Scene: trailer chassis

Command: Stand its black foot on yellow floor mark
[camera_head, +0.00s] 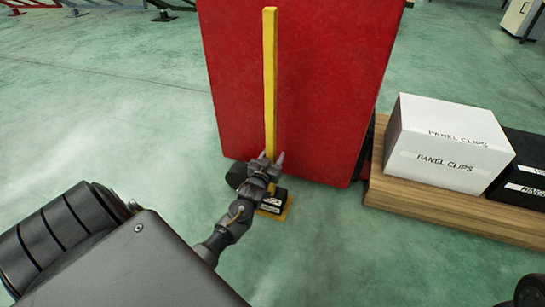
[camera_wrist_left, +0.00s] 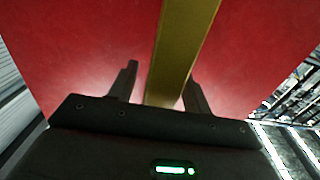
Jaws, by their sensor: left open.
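A tall yellow post (camera_head: 270,85) stands upright in front of a red panel (camera_head: 225,70). Its black foot (camera_head: 272,203) rests over the yellow floor mark (camera_head: 286,212), whose edge shows around the foot. Part of the foot is hidden by my left arm. My left gripper (camera_head: 270,160) is open low around the post, a little above the foot. In the left wrist view the post (camera_wrist_left: 178,60) stands between the two spread fingers (camera_wrist_left: 158,85), with gaps beside it. My right gripper is not clearly in view.
A wooden platform (camera_head: 440,208) stands at the right and carries a white box marked PANEL CLIPS (camera_head: 440,140) and a black box (camera_head: 525,170). The red panel is close behind the post.

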